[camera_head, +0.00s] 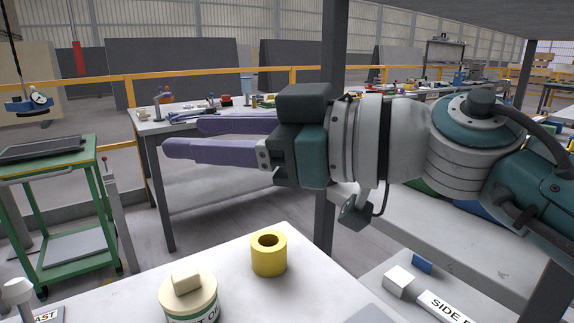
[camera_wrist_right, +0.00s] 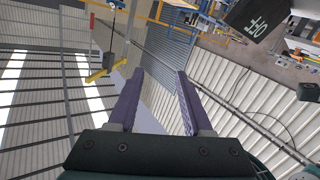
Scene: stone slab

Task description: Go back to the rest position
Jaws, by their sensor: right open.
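My right gripper (camera_head: 180,137) reaches in from the right side of the head view and points left, held above the slab. Its two purple fingers are apart with nothing between them. In the right wrist view the same gripper (camera_wrist_right: 155,85) is open and empty, with the hall wall and roof beyond it. My left gripper is in neither view.
On the pale slab (camera_head: 235,285) stand a yellow ring-shaped cylinder (camera_head: 268,255) and a cream round container (camera_head: 189,299) with a block on its lid. A dark post (camera_head: 328,225) stands behind my right arm. A green cart (camera_head: 60,200) is at the left.

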